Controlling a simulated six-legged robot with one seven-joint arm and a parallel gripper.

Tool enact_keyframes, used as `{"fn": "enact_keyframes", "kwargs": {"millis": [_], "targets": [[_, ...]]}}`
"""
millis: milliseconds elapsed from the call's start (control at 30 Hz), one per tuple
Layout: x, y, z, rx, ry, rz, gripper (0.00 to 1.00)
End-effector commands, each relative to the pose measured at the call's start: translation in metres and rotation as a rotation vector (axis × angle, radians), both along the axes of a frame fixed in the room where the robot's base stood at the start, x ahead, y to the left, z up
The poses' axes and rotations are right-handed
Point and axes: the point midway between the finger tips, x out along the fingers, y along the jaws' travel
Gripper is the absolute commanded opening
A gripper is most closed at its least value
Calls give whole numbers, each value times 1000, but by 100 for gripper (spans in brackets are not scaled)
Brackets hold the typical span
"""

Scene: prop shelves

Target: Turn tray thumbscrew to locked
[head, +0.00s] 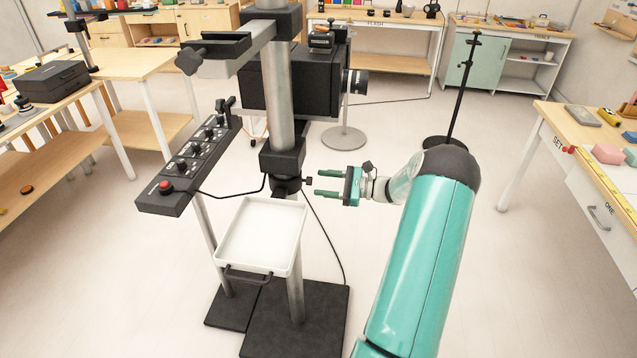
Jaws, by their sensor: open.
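A shallow white tray (262,232) with a black front handle is mounted on a grey column, below a black collar (281,160). A small black thumbscrew (308,181) sticks out to the right from the column, just above the tray's right rear corner. My gripper (317,184) comes from the right, its teal fingers pointing left. The fingers are open, one above the other, with nothing held. Their tips are just right of the thumbscrew knob, at about its height. I cannot tell whether they touch it, nor whether it is locked.
A black control box (187,166) with a red button stands left of the column. A large black camera (300,85) is behind it. Cables hang by the column over black base plates (295,320). A light stand (463,90) is behind right. A workbench (580,150) stands at right; floor between is clear.

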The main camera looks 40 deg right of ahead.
Motion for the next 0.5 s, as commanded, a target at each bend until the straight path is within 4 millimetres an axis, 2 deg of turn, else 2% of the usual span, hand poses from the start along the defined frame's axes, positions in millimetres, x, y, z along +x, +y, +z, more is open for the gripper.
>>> {"fn": "enact_keyframes", "kwargs": {"millis": [300,500], "targets": [[-57,-45,0,-2,-1,-3,51],[-82,-64,0,0,-1,-2,51]]}}
